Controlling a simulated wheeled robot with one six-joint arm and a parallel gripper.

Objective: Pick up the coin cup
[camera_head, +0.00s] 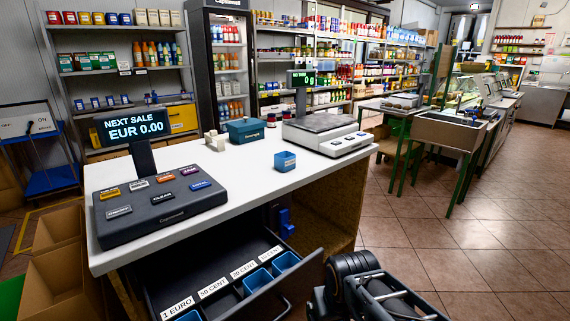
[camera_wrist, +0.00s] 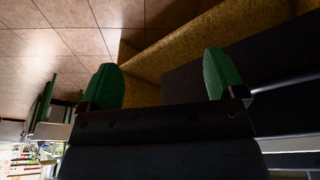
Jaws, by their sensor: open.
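A small blue cup (camera_head: 285,161) stands upright on the white counter (camera_head: 250,178), near its right edge and in front of the scale. No blue cup shows in the wrist view. In the head view my dark arm is at the bottom, right of the drawer, apart from the counter cup.
A cash register (camera_head: 160,203) with a lit display stands on the counter's left. A scale (camera_head: 327,134) and a teal box (camera_head: 244,130) stand towards the back. The drawer juts out below the counter. The tiled floor (camera_head: 440,225) on the right is clear.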

